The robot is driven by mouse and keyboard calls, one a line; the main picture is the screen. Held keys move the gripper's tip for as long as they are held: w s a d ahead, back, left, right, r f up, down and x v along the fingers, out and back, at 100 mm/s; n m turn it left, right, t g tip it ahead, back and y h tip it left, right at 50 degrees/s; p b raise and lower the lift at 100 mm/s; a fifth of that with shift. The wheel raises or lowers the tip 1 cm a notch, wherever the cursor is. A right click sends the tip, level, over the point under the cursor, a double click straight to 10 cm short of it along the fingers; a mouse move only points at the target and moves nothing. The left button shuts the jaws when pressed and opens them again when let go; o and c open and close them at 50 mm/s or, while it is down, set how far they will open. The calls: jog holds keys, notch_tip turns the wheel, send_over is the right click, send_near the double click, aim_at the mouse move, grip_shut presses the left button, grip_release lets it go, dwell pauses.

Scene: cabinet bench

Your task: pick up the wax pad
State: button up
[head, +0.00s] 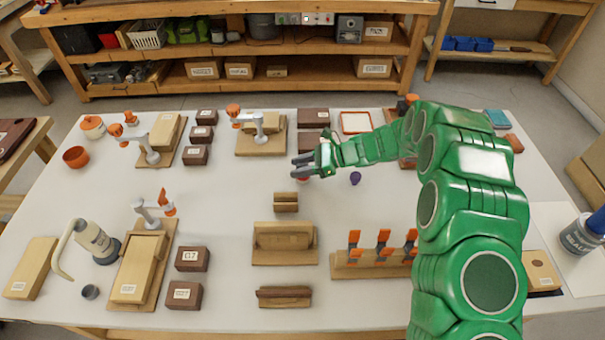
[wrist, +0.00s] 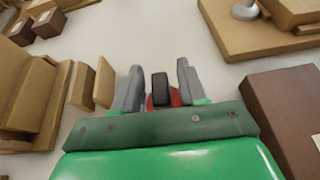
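My gripper (head: 301,167) is over the middle of the white table at the end of my green arm. In the wrist view its two grey fingers (wrist: 158,85) stand apart, with gaps on both sides of a dark upright block (wrist: 160,88). A small red rounded thing (wrist: 175,97) shows behind and beside the block, partly hidden by the gripper. These may be the wax pad, but I cannot tell for certain. In the head view a bit of red and pale colour (head: 303,180) shows just below the fingers. I cannot tell whether the fingers touch anything.
A small purple thing (head: 355,178) lies to the right of my gripper. Wooden blocks (head: 286,202) and a wooden holder (head: 284,243) stand nearer the front. A rack with orange-handled tools (head: 375,262) is at front right. A clamp stand (head: 260,137) is behind.

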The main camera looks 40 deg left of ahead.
grip_shut()
jog(key=shift+r, duration=0.1)
